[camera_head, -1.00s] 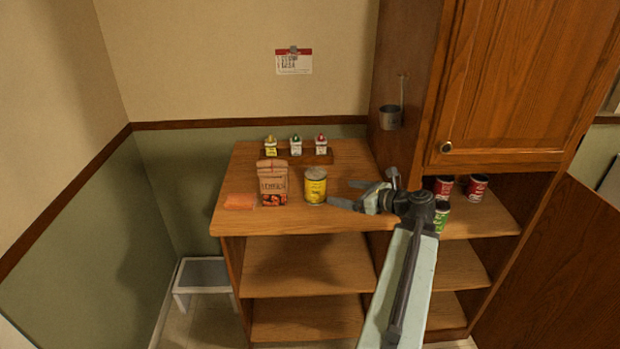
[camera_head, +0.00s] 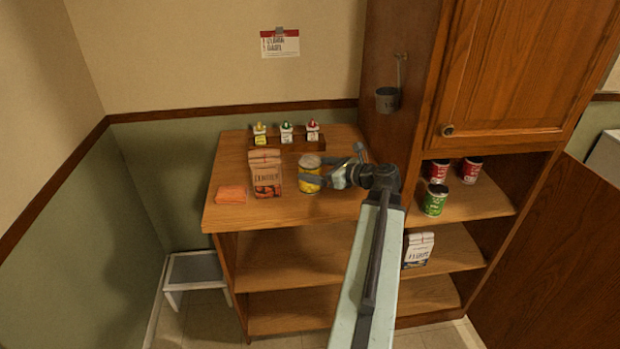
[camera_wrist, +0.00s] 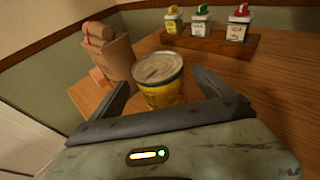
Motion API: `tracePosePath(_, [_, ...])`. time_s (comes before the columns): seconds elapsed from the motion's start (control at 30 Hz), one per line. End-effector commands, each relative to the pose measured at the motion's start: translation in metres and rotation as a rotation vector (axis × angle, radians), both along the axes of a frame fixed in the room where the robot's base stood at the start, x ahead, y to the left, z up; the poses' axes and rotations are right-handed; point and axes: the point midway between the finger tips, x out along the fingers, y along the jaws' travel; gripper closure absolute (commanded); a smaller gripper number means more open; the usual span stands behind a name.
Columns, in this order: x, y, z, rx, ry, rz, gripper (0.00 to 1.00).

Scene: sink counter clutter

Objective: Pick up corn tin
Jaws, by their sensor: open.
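The corn tin is a yellow can (camera_head: 309,178) with a grey lid, upright on the wooden counter top. In the wrist view the yellow can (camera_wrist: 162,82) stands between my two open fingers, with its lower part hidden behind the gripper body. My gripper (camera_head: 322,172) reaches in from the right at the can and partly covers it in the head view. In the wrist view my gripper (camera_wrist: 165,88) has a finger on each side of the can. A gap shows on the right; I cannot tell whether the left finger touches it.
A brown paper bag (camera_head: 266,173) stands close left of the can, with an orange cloth-like item (camera_head: 231,194) beyond it. A wooden rack (camera_head: 288,144) with several small bottles is behind. Red and green cans (camera_head: 435,200) sit on the right shelf under the cabinet.

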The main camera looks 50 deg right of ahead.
Motion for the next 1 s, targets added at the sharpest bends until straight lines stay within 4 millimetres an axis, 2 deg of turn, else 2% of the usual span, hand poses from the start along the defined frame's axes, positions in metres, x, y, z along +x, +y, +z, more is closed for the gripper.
tracePosePath(0.1, [0.021, 0.001, -0.01, 0.0, 0.0, 0.001, 0.09])
tracePosePath(0.17, [0.027, 0.001, -0.011, 0.001, 0.0, 0.0, 0.09])
tracePosePath(0.37, [0.028, 0.002, -0.01, 0.0, 0.0, -0.002, 0.09])
tracePosePath(0.47, [0.028, 0.001, -0.01, 0.0, 0.0, -0.002, 0.34])
tracePosePath(0.7, [0.028, 0.001, -0.01, 0.0, 0.0, -0.002, 1.0])
tracePosePath(1.0, [0.028, 0.001, -0.007, 0.001, -0.001, -0.003, 1.0])
